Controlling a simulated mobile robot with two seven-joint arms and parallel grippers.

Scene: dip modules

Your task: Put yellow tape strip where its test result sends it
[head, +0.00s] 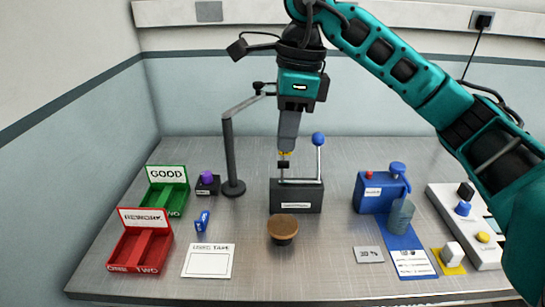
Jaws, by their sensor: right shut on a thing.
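My right gripper (287,148) points down above the black test stand (297,196) at the middle of the table. It is shut on the yellow tape strip (285,153), of which only a small yellow bit shows at the fingertips. The strip is just above the stand's dark upright clamp; I cannot tell whether they touch. A lever with a blue ball stands at the stand's right. The green GOOD tray (167,173) and the red REWORK tray (143,218) stand at the left, each with two compartments. My left gripper is not in view.
A dark post with a jointed arm (229,155) stands left of the test stand. A brown-topped round pot (283,228) is in front. A white USED TAPE card (208,261) and a small blue item (202,221) lie left. A blue device (378,193) and a white panel (466,222) stand right.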

